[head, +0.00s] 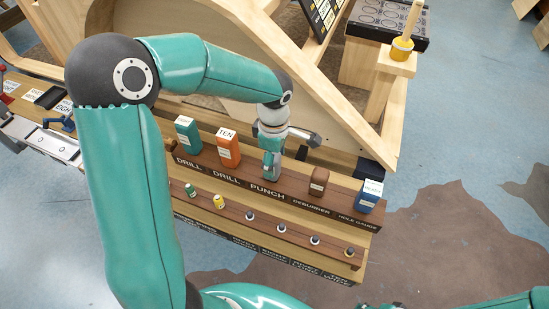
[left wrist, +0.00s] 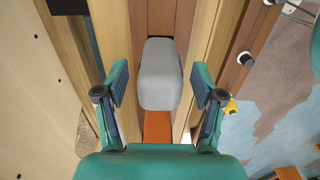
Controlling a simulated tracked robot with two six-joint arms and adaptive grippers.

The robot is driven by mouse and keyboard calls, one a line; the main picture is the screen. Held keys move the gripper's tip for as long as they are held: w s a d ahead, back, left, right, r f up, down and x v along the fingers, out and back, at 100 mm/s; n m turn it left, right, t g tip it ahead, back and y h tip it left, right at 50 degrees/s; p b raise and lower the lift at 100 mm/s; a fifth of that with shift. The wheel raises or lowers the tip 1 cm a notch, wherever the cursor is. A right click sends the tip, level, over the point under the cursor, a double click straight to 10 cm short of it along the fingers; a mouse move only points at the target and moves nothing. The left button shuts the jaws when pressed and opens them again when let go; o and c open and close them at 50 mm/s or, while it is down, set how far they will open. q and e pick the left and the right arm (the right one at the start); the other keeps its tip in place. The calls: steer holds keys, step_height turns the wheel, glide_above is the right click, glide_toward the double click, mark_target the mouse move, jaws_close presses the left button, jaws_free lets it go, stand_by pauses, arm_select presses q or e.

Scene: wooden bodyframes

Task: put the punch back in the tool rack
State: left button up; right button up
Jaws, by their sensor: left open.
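The punch (left wrist: 160,75) shows in the left wrist view as a grey, rounded block between my left gripper's fingers (left wrist: 160,88). Gaps show on both sides of it, so the fingers are open and apart from it. In the head view the grey punch (head: 270,168) is at the PUNCH label of the wooden tool rack (head: 325,206), between the orange drill box and the brown deburrer. It looks upright; its lower end is hard to make out. My left gripper (head: 272,148) is directly above it, pointing down. My right gripper is out of view.
The rack also holds a green box (head: 187,134), an orange box (head: 228,148), a brown deburrer (head: 319,182) and a blue hole gauge (head: 370,195). A lower row has several small knobs. A curved wooden frame (head: 250,50) rises close behind the rack.

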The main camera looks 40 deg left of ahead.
arm_select(q)
steer(key=shift+r+p, duration=0.4)
steer(key=shift+r, duration=0.1)
step_height(320, 180, up, 12)
steer(key=shift+f, duration=0.2)
stand_by(0.4)
